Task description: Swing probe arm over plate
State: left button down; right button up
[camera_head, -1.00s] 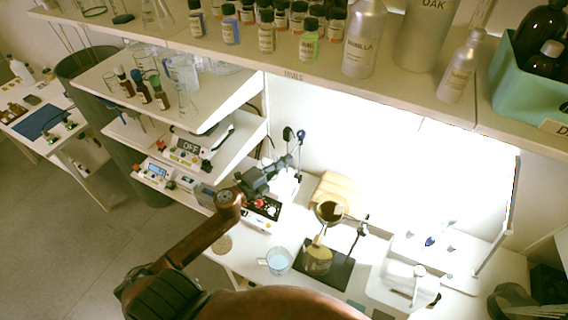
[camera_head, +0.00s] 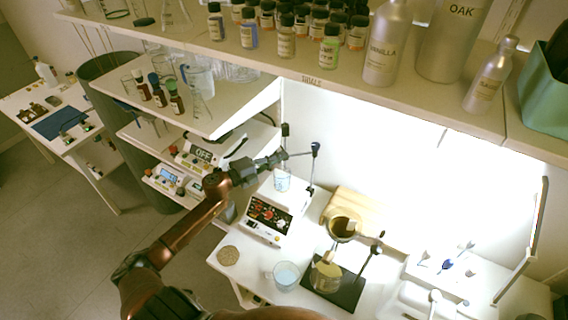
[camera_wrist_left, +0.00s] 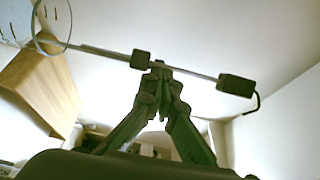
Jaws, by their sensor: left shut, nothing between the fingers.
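The hot plate (camera_head: 268,219), a white unit with a dark control panel and red knobs, stands on the bench; a glass beaker (camera_head: 282,181) with pale blue liquid is on it. The thin probe arm (camera_head: 300,154) runs left from a post, and a dark upright probe (camera_head: 285,139) at its end lines up above the beaker. My left gripper (camera_head: 280,158) is shut and empty, its tips at the probe arm. In the left wrist view the closed tips (camera_wrist_left: 160,72) meet or nearly meet a rod (camera_wrist_left: 190,72) with dark blocks; contact is unclear. My right gripper is not in view.
A cork disc (camera_head: 228,256) lies in front. A bottle-filled shelf (camera_head: 300,72) overhangs the back.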

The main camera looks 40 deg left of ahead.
pick_arm(q)
jog(key=shift+w+a, duration=0.7)
jog(key=shift+a, duration=0.15)
jog(key=shift+r, duration=0.1)
